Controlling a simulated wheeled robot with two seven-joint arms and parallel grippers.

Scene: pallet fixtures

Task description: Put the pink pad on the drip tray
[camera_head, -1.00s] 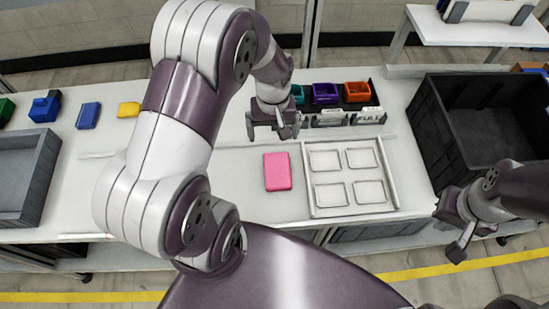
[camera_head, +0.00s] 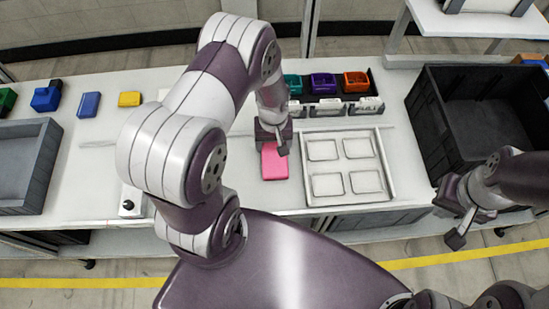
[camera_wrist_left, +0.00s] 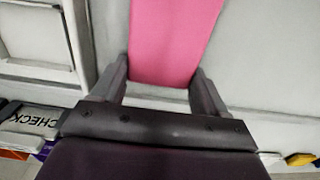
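The pink pad (camera_head: 274,167) lies flat on the white bench, left of the white tray (camera_head: 392,185) with several rounded-square recesses. My left gripper (camera_head: 272,150) is down at the pad's far end and hides part of it. In the left wrist view the pad (camera_wrist_left: 172,35) runs between the two spread fingers of that gripper (camera_wrist_left: 160,82), which sit close along its sides; contact is not clear. My right gripper (camera_head: 447,225) is apart from the pad, near the bench's front edge at right, with its fingers spread and empty.
A black crate (camera_head: 440,135) stands right of the white tray. Teal, purple and orange bins (camera_head: 323,84) stand behind it. A grey tray (camera_head: 45,160) is at far left, with blue and yellow blocks (camera_head: 129,99) behind. Bench left of the pad is mostly clear.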

